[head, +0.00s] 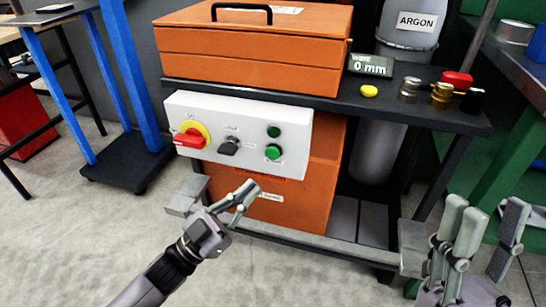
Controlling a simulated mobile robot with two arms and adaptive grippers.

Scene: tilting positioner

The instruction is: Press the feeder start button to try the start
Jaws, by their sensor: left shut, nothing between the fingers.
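A white control panel (255,110) is on the front of the orange machine. At its right side are a darker green round element (274,132) above and a brighter green round button (273,152) below. I cannot read which is the feeder start button. The panel also has a red rotary handle on a yellow disc (190,138) and a black selector knob (229,146). My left gripper (248,190) is shut and empty, below the panel in the picture, apart from the buttons. My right gripper (487,222) is open and empty at the bottom right, away from the panel.
A black shelf (320,102) sticks out above the panel, with a display reading "0 mm" (371,65), a yellow button-like cap (369,91) and small metal parts. A grey argon cylinder (408,35) stands behind. Grey floor (70,230) is clear at left.

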